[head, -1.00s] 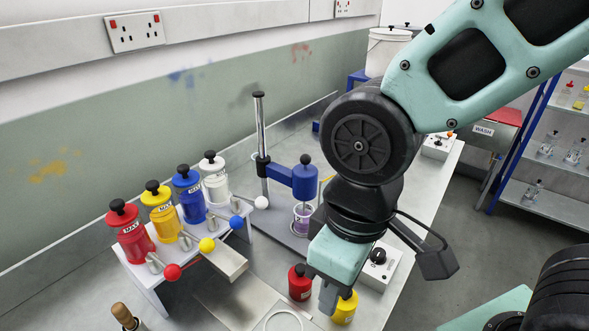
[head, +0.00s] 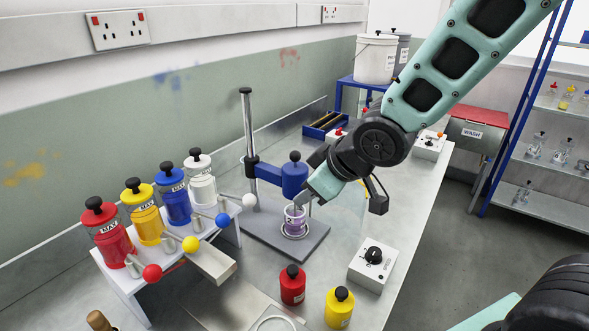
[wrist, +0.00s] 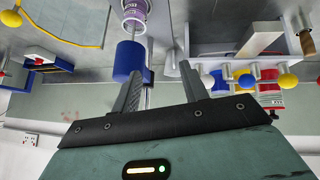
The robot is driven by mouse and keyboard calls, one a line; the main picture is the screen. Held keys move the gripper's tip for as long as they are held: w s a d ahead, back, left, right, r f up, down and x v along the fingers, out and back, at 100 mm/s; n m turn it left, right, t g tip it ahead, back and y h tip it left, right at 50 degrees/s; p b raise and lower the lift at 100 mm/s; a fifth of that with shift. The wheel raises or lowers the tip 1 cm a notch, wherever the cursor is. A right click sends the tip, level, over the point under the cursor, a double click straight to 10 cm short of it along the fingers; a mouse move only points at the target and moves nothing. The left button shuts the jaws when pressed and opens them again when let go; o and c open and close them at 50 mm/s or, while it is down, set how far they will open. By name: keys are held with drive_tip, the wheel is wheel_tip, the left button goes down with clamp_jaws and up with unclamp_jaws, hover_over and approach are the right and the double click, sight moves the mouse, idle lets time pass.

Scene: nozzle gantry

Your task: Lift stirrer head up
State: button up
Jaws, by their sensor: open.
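The stirrer head (head: 293,178) is a blue block with a black knob on top, on a blue arm clamped to an upright metal post (head: 248,125). Its lower end is over a clear beaker of purple liquid (head: 294,222) on a grey base plate. My gripper (head: 306,198) is beside the head's right side, low down, and partly hides it. In the wrist view my gripper (wrist: 161,63) is open, with nothing seen held between the fingers. There the blue head (wrist: 127,60) lies at and just beyond the left finger, and the beaker (wrist: 131,12) is at the top.
A white rack (head: 130,283) with red, yellow, blue and white bottles stands at left, with coloured ball levers in front. A red bottle (head: 292,285), a yellow bottle (head: 339,307) and a dial box (head: 372,262) stand in front of the stirrer. A blue tray (head: 326,125) lies behind.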

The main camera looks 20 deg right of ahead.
drive_tip(key=w+d+f+t+y+b, duration=0.2)
drive_tip(key=w+d+t, duration=0.1)
drive_tip(key=w+d, duration=0.2)
drive_tip(key=n+t+y+b, duration=0.2)
drive_tip(key=n+y+b, duration=0.25)
drive_tip(key=y, duration=0.35)
approach(295, 157)
drive_tip(key=shift+m, duration=0.35)
drive_tip(key=p+x, duration=0.1)
drive_tip(key=x, duration=0.2)
drive_tip(key=p+x, duration=0.1)
drive_tip(key=x, duration=0.3)
drive_tip(key=w+p+x, duration=0.1)
drive_tip(key=x, duration=0.2)
drive_tip(key=shift+w+d+f, duration=0.1)
drive_tip(key=shift+d+f, duration=0.15)
drive_tip(key=shift+f, duration=0.1)
drive_tip(key=shift+c, duration=0.3)
